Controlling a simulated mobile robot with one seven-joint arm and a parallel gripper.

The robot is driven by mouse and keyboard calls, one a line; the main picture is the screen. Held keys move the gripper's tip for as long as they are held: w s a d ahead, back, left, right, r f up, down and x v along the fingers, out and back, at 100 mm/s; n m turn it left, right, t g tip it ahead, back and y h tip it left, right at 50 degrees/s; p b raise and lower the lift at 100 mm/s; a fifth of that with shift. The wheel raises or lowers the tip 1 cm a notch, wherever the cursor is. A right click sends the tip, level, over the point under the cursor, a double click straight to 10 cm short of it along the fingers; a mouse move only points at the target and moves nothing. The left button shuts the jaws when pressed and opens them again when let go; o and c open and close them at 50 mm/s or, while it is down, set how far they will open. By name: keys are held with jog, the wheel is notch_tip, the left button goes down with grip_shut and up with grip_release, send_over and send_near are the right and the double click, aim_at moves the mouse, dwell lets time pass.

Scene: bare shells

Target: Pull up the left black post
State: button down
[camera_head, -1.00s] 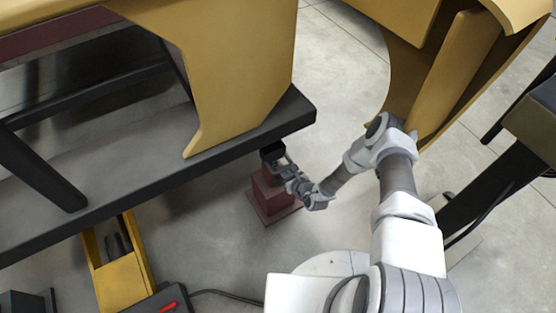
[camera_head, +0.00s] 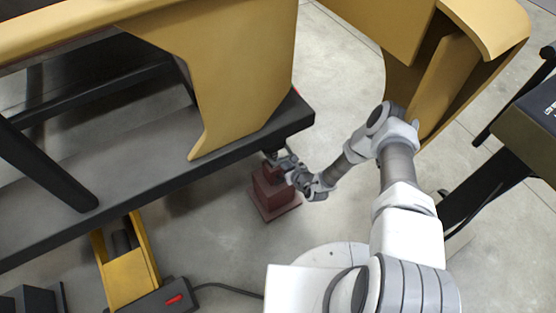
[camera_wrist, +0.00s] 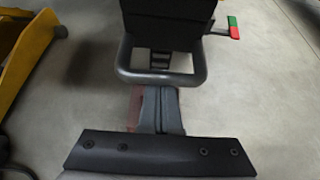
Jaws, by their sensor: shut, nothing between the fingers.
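A dark red stepped stand (camera_head: 272,196) is on the floor under the end of a long black beam. My gripper (camera_head: 284,161) is beside the top of this stand, just below the beam's end. In the wrist view my gripper (camera_wrist: 160,92) is shut and empty. Its fingers point toward a grey rounded loop (camera_wrist: 190,78) below a wide black upright part (camera_wrist: 165,25). I cannot tell if the fingers touch it. Dark red shows behind the fingers. I cannot tell for certain which part is the left black post.
A yellow shell (camera_head: 235,80) rests on the black beam (camera_head: 165,178). A second yellow shell (camera_head: 450,75) is beyond my arm. A yellow bracket (camera_head: 130,280) with dark cylinders is at lower left. A red and green tab (camera_wrist: 233,28) shows in the wrist view. Grey floor is open around the stand.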

jog(key=shift+r+p, duration=0.4)
jog(key=shift+r, duration=0.4)
jog(key=s+d+f+p, duration=0.1)
jog(key=s+d+f, duration=0.2)
jog(key=s+d, duration=0.2)
jog(key=shift+s, duration=1.25)
